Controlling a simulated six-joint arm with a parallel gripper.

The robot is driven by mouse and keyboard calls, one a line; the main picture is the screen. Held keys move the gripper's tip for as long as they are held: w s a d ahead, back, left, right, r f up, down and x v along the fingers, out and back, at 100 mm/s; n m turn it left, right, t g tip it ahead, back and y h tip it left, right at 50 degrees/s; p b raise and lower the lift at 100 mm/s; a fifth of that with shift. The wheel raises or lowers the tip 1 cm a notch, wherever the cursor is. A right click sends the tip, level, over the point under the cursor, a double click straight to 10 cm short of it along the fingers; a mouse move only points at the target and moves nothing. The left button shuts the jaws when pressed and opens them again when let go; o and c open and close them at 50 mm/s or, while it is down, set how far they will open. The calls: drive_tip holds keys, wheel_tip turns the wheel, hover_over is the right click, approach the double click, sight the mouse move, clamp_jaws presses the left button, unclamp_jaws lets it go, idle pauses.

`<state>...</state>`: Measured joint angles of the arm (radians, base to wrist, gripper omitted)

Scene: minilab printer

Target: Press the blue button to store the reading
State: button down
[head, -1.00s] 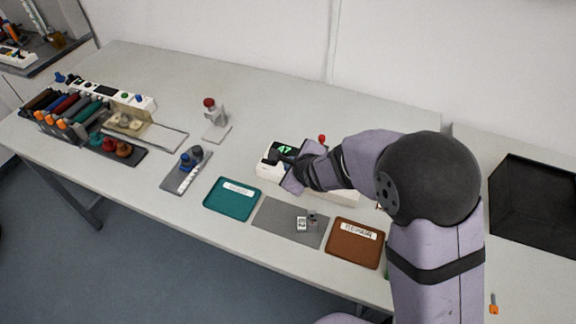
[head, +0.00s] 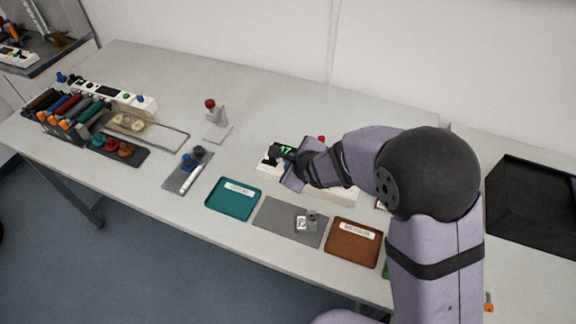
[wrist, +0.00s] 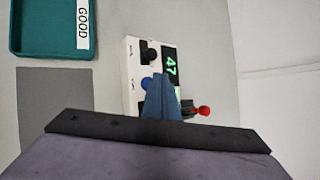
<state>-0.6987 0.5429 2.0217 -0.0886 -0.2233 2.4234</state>
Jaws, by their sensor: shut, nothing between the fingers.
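The white meter (head: 268,171) stands on the bench in the head view, with my arm across its right part. In the wrist view, the meter (wrist: 131,68) shows a green 47 on its dark display (wrist: 171,66), a black knob (wrist: 149,51) and the blue button (wrist: 147,84). My gripper (wrist: 159,77) is shut and empty, its fingertips beside the blue button and over the lower display edge. I cannot tell whether they touch the meter. In the head view my gripper (head: 277,153) is over the meter and the blue button is hidden.
A red-topped lever (wrist: 203,111) is close to my fingers. A teal tray (head: 233,199), grey mat (head: 272,216) and brown tray (head: 353,243) lie in front of the meter. A red-knobbed stand (head: 215,125) is to the left. The bench behind the meter is clear.

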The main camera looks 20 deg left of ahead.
drive_tip(key=shift+r+p, duration=2.35)
drive_tip(key=shift+r, duration=0.15)
drive_tip(key=shift+d, duration=0.1)
drive_tip(key=s+d+n+g+h, duration=0.15)
drive_tip(key=d+n, duration=0.25)
drive_tip(key=d, duration=0.7)
drive_tip(key=s+d+n+g+h, duration=0.1)
drive_tip(key=s+d+n+h, duration=0.3)
drive_tip(key=d, duration=0.7)
drive_tip(key=s+d+r+n+g, duration=0.1)
drive_tip(key=s+d+n+g, duration=0.3)
drive_tip(key=s+d+n, duration=0.6)
drive_tip(key=s+d, duration=0.4)
drive_tip(key=s, duration=0.1)
drive_tip(key=shift+r+n+h, duration=0.2)
drive_tip(key=shift+n+h, duration=0.1)
drive_tip(key=shift+h, duration=0.05)
drive_tip(key=shift+d, duration=0.1)
